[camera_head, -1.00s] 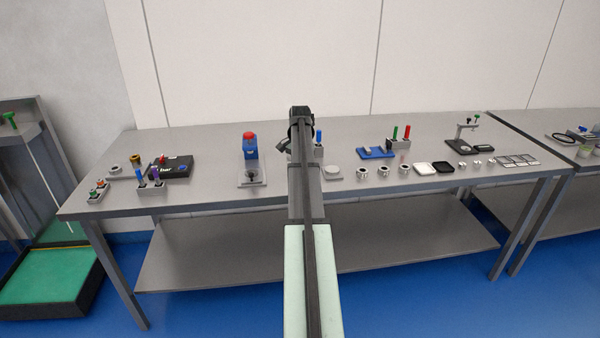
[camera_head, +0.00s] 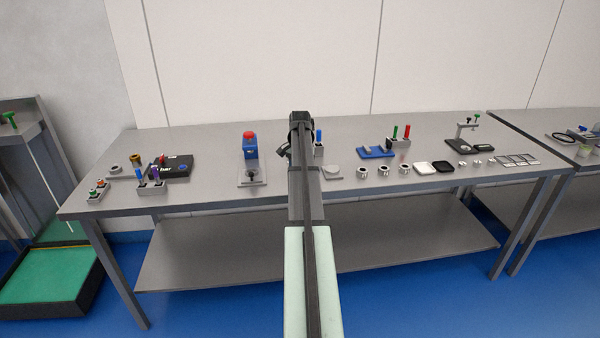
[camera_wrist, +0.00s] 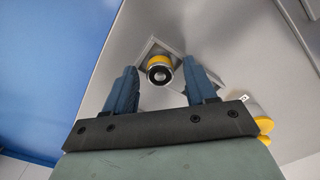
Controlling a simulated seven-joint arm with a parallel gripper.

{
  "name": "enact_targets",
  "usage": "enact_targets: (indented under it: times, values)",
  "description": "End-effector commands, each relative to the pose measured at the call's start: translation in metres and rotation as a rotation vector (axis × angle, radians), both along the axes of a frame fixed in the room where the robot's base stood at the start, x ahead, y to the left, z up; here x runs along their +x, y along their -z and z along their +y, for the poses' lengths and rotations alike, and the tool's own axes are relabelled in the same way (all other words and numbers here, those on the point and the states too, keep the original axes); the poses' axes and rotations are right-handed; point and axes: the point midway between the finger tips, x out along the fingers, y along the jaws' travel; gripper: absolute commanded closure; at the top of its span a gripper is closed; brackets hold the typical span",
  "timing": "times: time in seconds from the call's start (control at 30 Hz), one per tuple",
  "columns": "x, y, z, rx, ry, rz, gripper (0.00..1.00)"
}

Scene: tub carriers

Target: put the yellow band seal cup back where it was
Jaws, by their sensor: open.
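The yellow band seal cup (camera_wrist: 159,62) shows in the wrist view as a round piece with a yellow band, a dark ring and a pale centre. It appears to sit on a grey square plate (camera_wrist: 149,45) on the bench. My gripper (camera_wrist: 159,76) is open, with one blue finger on each side of the cup and visible gaps to it. I cannot tell how far the fingertips are above the plate. In the head view my arm covers the cup, and my fingers are mostly hidden.
On the bench (camera_head: 220,200), a grey plate with a round disc (camera_head: 333,171) stands right of my arm. A blue stand with a red top (camera_head: 250,145) is to the left. Several metal rings and a blue tray (camera_head: 375,151) lie further right. Yellow parts (camera_wrist: 264,125) show beside my gripper.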

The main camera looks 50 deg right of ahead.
Motion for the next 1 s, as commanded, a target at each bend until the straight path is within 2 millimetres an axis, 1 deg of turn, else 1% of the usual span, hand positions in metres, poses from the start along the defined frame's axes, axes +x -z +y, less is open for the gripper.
enact_targets:
  times: [0.13,0.23,0.37,0.6,0.7,0.8,1.0]
  values:
    - [0.000,-0.003,0.000,0.000,0.000,0.000,0.44]
    - [0.000,-0.012,-0.001,-0.002,0.000,-0.001,0.44]
    - [0.001,-0.032,-0.001,-0.002,0.000,-0.001,0.44]
    - [0.001,-0.078,-0.001,-0.002,0.000,-0.001,0.44]
    - [0.001,-0.094,-0.001,-0.002,0.000,-0.001,0.44]
    - [0.001,-0.107,-0.001,-0.001,0.000,-0.001,0.44]
    - [0.000,-0.121,0.000,-0.001,0.000,-0.001,0.44]
